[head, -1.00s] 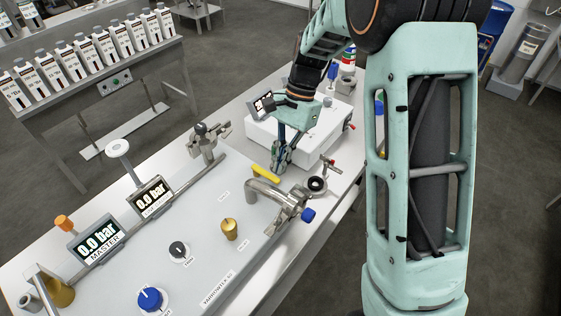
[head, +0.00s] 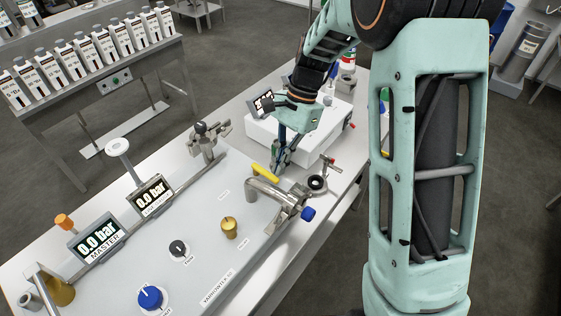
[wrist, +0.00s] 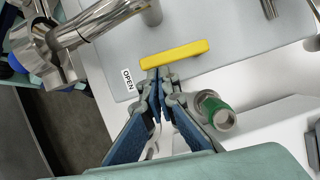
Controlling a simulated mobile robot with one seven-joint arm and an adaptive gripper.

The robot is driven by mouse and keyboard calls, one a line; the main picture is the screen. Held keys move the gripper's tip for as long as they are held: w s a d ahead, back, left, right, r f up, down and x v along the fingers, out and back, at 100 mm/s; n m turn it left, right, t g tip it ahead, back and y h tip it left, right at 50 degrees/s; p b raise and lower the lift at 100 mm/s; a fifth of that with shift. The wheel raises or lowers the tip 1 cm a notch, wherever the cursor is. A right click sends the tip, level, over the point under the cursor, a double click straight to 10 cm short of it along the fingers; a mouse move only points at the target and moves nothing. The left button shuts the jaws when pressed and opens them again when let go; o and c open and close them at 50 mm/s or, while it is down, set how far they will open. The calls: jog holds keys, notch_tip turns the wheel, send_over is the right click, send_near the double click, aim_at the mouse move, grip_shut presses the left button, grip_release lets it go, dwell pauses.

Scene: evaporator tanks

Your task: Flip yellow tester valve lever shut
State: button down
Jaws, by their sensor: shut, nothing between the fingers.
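The yellow tester valve lever (head: 264,173) sits on the grey panel, just behind the bent steel pipe. In the wrist view the yellow lever (wrist: 174,54) lies nearly level across the picture, with an OPEN label (wrist: 128,79) below its left end. My gripper (head: 279,167) is shut and empty, pointing down beside the lever. In the wrist view the fingertips of my gripper (wrist: 158,74) are close together just below the lever's left half. I cannot tell whether they touch it.
A bent steel pipe with clamp (head: 270,192) stands close in front of the lever; it fills the upper left of the wrist view (wrist: 80,35). A green-and-metal fitting (wrist: 217,113) is right of the fingers. A white box (head: 262,135) stands behind. Two 0.0 bar displays (head: 97,238) are left.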

aim_at(271, 178)
jog(key=s+m, duration=0.1)
jog(key=m, duration=0.1)
jog(key=s+a+m+t+y, duration=0.1)
jog(key=m, duration=0.1)
jog(key=shift+s+r+m+t, duration=0.1)
jog(key=shift+s+m+t, duration=0.2)
jog(key=shift+m, duration=0.1)
jog(key=m, duration=0.1)
jog(key=s+a+m+t+p, duration=0.1)
jog(key=m, duration=0.1)
jog(key=shift+s+a, duration=0.1)
jog(key=shift+a, duration=0.15)
jog(key=shift+s+a+p, duration=0.1)
jog(key=shift+a+p, duration=0.05)
jog(key=shift+p, duration=0.15)
jog(key=shift+a, duration=0.15)
jog(key=shift+d, duration=0.5)
jog(key=d, duration=0.2)
jog(key=shift+d, duration=0.4)
jog(key=v, duration=1)
jog(key=shift+s+d, duration=0.25)
jog(key=shift+s, duration=0.05)
jog(key=shift+d, duration=0.1)
